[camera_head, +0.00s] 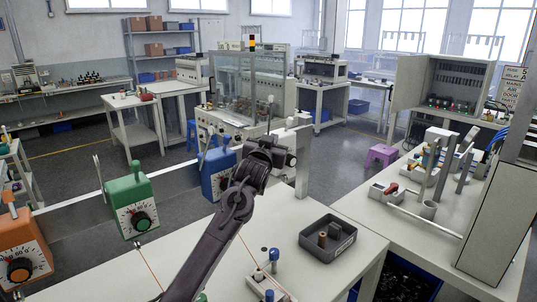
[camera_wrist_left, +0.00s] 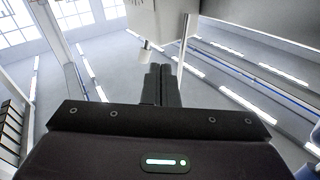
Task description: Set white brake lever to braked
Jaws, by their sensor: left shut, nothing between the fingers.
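A row of coloured lever boxes stands along the back edge of my table. The white box (camera_head: 303,175) is at its right end, partly hidden behind my left gripper (camera_head: 274,152). A thin upright lever with a pale tip (camera_head: 271,100) rises just behind the gripper, seemingly from this box; its base is hidden. My left gripper is shut and empty. In the left wrist view its closed fingers (camera_wrist_left: 160,84) point toward a white box (camera_wrist_left: 157,18) with a short white knob (camera_wrist_left: 145,54) and a grey rod (camera_wrist_left: 184,45). Contact cannot be told. My right gripper is out of view.
The orange box (camera_head: 20,245), green box (camera_head: 132,205) and blue box (camera_head: 216,175) stand to the left, each with a lever. A grey tray (camera_head: 328,252) holding small cylinders sits on the front table. A side table (camera_head: 440,222) with fixtures is at right.

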